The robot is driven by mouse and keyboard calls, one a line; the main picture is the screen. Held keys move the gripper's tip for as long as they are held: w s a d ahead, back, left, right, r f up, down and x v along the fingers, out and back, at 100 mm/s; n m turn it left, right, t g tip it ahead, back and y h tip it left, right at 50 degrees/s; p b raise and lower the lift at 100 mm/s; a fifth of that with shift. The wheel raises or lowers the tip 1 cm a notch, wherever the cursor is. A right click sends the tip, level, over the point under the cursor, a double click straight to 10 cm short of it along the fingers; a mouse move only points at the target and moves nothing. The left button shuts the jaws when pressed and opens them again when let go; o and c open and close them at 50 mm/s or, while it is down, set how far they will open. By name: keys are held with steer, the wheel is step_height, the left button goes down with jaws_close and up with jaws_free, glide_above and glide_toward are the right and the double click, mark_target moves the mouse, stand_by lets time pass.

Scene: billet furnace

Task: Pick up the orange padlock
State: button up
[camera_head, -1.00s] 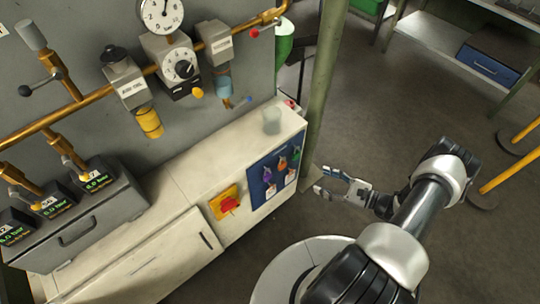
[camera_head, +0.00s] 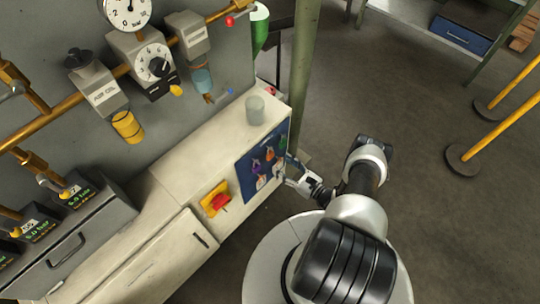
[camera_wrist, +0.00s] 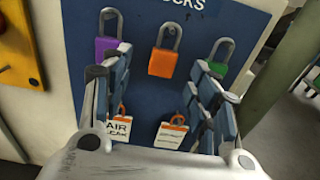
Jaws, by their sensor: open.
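The orange padlock (camera_wrist: 162,63) hangs by its grey shackle on a blue lock board (camera_wrist: 240,15), in the upper middle of the wrist view. A purple padlock (camera_wrist: 106,47) hangs to its left and a green padlock (camera_wrist: 218,69) to its right. My gripper (camera_wrist: 162,75) is open and faces the board, with one finger on each side of the orange padlock in the picture. The fingers partly cover the purple and green padlocks. In the head view the orange padlock (camera_head: 270,154) is small on the board, and my gripper (camera_head: 291,172) is close to it.
Two white tags with orange tops, one tag (camera_wrist: 172,136) at right, hang below the padlocks. A red and yellow switch (camera_head: 217,200) is on the cabinet front left of the board. A grey cup (camera_head: 255,110) stands on the cabinet top. A green post (camera_head: 304,70) rises beside the board.

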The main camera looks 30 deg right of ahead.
mark_target(272, 155)
steer(key=x, duration=0.2)
steer(key=b+x, duration=0.1)
steer(key=x, duration=0.3)
steer(key=shift+d+f+b, duration=0.2)
steer(key=shift+d+b, duration=0.15)
steer(key=shift+w+a+r, duration=0.1)
steer(key=shift+w+a, duration=0.05)
steer(key=shift+w, duration=0.45)
steer(key=shift+c, duration=0.4)
steer(key=c, duration=1.1)
